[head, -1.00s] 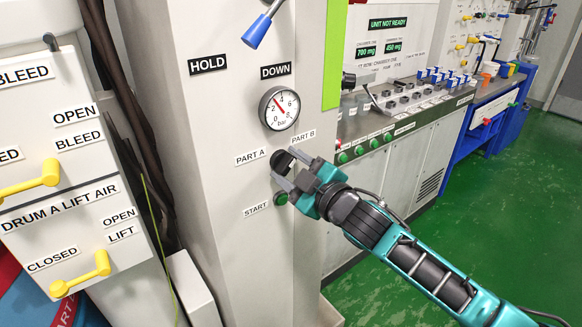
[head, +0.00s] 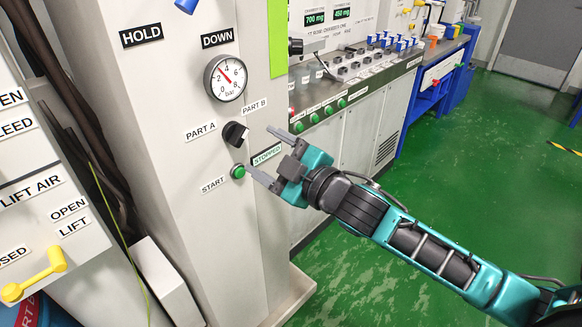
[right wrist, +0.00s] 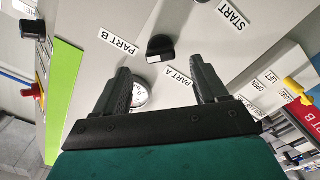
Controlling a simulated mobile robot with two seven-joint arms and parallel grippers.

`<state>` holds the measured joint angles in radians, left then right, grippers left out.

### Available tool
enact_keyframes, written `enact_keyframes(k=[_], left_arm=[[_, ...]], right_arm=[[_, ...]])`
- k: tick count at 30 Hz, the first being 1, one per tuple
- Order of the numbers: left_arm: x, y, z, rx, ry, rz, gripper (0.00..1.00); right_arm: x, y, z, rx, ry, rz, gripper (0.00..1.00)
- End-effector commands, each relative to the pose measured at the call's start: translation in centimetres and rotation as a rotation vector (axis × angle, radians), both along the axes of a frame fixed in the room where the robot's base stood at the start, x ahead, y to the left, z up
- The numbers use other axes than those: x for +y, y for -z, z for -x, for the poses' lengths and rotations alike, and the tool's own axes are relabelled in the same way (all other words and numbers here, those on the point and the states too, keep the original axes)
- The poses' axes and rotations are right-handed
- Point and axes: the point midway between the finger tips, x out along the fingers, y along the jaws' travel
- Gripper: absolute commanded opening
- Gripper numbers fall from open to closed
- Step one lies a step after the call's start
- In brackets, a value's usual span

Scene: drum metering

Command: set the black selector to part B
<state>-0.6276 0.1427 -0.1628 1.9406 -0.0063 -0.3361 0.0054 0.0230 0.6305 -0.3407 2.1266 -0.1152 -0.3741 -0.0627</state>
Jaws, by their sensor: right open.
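The black selector (head: 235,134) is a round knob with a raised grip and a pale edge, on the grey column panel. The PART A label (head: 201,131) is left of it and the PART B label (head: 255,107) is above right. I cannot tell for sure which label its mark points to. My right gripper (head: 262,152) is open and empty, its fingers apart from the knob, to its right. In the right wrist view the selector (right wrist: 160,48) shows beyond the gap between the open fingers (right wrist: 163,78). My left gripper is not in view.
A green START button (head: 238,172) sits below the selector, close to the lower fingertip in the picture. A pressure gauge (head: 225,78) is above. Yellow-handled valve panels (head: 45,270) stand left. A control bench (head: 345,90) is behind; green floor (head: 480,190) is open at right.

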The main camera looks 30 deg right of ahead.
Motion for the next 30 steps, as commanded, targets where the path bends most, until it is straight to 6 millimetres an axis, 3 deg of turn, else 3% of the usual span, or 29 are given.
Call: enact_keyframes(k=[6, 12, 30], left_arm=[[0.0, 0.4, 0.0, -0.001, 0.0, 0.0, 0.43], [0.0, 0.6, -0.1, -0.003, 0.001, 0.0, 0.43], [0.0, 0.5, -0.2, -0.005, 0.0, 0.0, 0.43]], right_arm=[[-1.1, 0.1, 3.4, 0.002, -0.002, 0.002, 0.72], [-1.8, 0.1, 5.0, 0.001, -0.001, 0.0, 0.72], [-2.0, 0.0, 5.6, -0.001, -0.001, 0.0, 0.72]])
